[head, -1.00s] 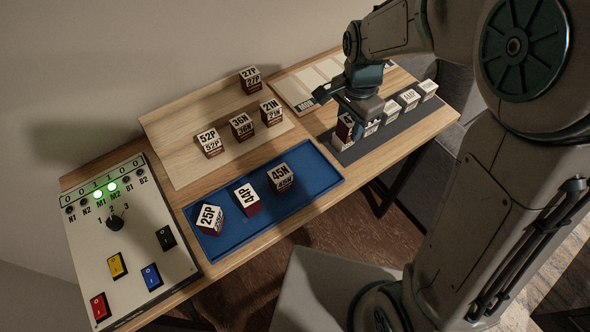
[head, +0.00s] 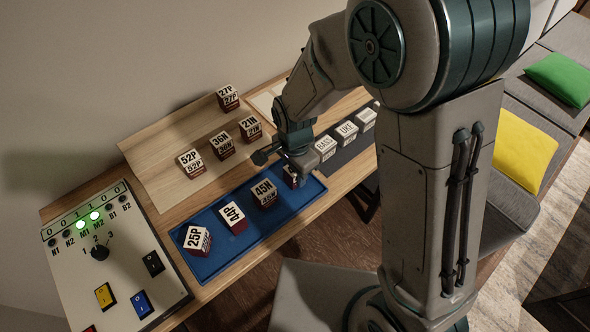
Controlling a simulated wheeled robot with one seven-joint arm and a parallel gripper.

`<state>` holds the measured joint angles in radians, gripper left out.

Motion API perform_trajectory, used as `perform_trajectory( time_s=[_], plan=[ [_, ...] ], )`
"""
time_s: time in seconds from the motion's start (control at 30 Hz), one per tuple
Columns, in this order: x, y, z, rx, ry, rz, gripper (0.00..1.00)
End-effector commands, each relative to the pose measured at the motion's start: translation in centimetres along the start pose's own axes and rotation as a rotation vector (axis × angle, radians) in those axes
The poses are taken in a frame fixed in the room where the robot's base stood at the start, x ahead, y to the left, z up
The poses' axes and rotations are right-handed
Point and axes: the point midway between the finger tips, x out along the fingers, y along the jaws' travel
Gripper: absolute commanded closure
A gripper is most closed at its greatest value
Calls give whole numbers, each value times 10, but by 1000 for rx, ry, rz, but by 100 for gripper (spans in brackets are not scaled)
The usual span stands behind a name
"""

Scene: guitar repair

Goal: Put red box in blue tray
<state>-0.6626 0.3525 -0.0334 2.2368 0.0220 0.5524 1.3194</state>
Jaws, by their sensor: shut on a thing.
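My gripper (head: 294,162) is shut on a red box with a white top (head: 292,178), mostly hidden by the fingers. The held box is at the right end of the blue tray (head: 287,208); I cannot tell whether it touches the tray floor. In the tray stand red boxes with white tops: 45N (head: 266,193) just left of the held box, 44P (head: 233,217) in the middle, and 25P (head: 198,240) at the left end.
Several similar boxes, such as 52P (head: 191,162), stand on the pale board (head: 150,150) behind the tray. White-topped blocks (head: 325,146) stand on a dark strip at the right. A switch panel (head: 120,262) lies left of the tray.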

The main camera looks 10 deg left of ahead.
Motion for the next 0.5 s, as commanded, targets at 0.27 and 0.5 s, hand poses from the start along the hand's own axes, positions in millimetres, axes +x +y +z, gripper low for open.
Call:
perform_trajectory(
  time_s=[0.27,0.5],
  plan=[
    [4,0,0,0,0,0,60],
    [3,0,0,0,0,0,44]
  ],
)
